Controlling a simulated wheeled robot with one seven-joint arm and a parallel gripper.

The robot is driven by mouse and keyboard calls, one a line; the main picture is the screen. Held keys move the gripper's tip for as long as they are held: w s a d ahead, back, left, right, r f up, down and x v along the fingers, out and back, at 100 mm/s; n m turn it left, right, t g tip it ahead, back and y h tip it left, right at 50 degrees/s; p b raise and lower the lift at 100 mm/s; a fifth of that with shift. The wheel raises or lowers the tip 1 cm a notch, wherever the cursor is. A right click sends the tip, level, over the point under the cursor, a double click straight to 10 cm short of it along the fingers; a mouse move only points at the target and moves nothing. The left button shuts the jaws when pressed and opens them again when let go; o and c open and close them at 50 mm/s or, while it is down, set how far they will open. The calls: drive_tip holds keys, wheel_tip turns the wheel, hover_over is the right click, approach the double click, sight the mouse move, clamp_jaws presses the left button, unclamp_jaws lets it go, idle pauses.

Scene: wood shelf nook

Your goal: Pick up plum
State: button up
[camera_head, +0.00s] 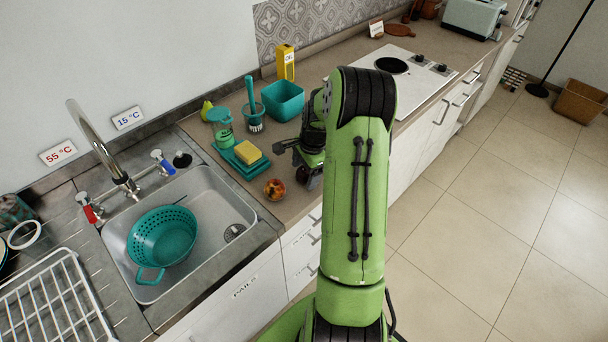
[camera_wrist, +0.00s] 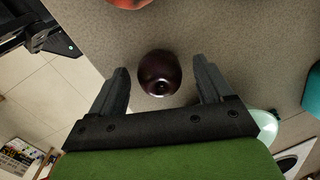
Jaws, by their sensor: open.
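The plum (camera_wrist: 159,73) is dark purple, round and shiny. In the wrist view it lies on the grey-brown countertop between the tips of my gripper's fingers. My gripper (camera_wrist: 160,68) is open, with one finger on each side of the plum and a visible gap to each. In the head view my gripper (camera_head: 300,152) is low over the counter's front edge, right of the sink. A small dark reddish patch there, beneath the gripper, may be the plum, mostly hidden.
A red-yellow peach (camera_head: 274,189) lies close to my gripper. A yellow sponge (camera_head: 247,152) on a teal tray, a green dispenser (camera_head: 221,128), a brush in a cup (camera_head: 253,119) and a teal bin (camera_head: 283,101) stand behind. The sink (camera_head: 207,193) is left.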

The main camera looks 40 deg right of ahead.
drive_tip(key=c, duration=1.1)
drive_tip(key=shift+r, duration=0.15)
drive_tip(key=shift+c, duration=0.2)
wheel_tip(320, 180, up, 10)
drive_tip(key=shift+f+p, duration=0.1)
drive_tip(key=shift+p, duration=0.6)
